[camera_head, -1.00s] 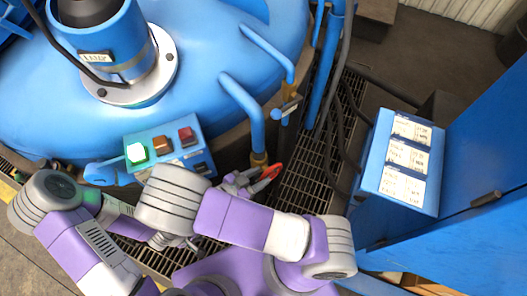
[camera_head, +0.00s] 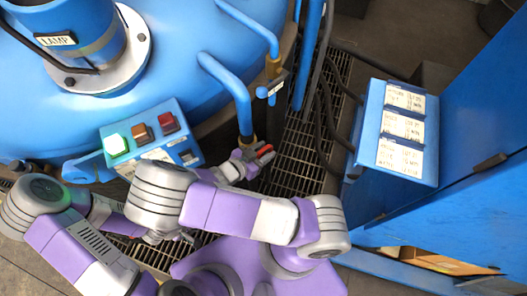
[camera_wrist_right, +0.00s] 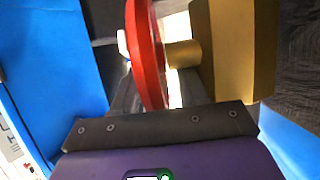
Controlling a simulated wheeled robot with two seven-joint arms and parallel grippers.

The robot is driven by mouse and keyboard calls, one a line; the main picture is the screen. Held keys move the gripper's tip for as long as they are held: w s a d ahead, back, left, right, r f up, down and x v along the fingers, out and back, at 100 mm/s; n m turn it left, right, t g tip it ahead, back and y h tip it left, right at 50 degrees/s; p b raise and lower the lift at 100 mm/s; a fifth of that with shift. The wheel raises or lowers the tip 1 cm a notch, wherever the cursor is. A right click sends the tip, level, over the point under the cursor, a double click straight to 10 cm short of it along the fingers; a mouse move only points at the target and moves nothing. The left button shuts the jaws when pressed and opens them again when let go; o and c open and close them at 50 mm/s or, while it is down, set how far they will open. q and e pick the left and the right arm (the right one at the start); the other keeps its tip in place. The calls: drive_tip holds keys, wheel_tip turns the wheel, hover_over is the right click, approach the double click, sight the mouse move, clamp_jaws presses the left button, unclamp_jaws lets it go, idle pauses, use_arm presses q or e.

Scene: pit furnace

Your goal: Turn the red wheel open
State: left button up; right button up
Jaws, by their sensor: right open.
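The red wheel (camera_head: 264,151) is small in the head view, below the blue pipe's brass fitting and partly hidden by my right gripper. In the right wrist view the wheel (camera_wrist_right: 147,55) shows edge-on, its stem running right into a brass valve body (camera_wrist_right: 235,45). My right gripper (camera_head: 250,161) is at the wheel. Its fingers (camera_wrist_right: 155,88) are open, with the lower rim of the wheel between them; I cannot tell whether they touch it. My left gripper (camera_head: 172,238) is small and low over the grating, partly hidden by my right arm, well away from the wheel.
A blue button box (camera_head: 150,135) with green, orange and red buttons stands left of the wheel by the large blue furnace lid (camera_head: 190,35). Dark hoses (camera_head: 325,110) run over the floor grating (camera_head: 300,155). A blue cabinet with labelled panels (camera_head: 405,130) stands at the right.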

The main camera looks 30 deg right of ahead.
drive_tip(key=shift+c, duration=0.4)
clamp_jaws()
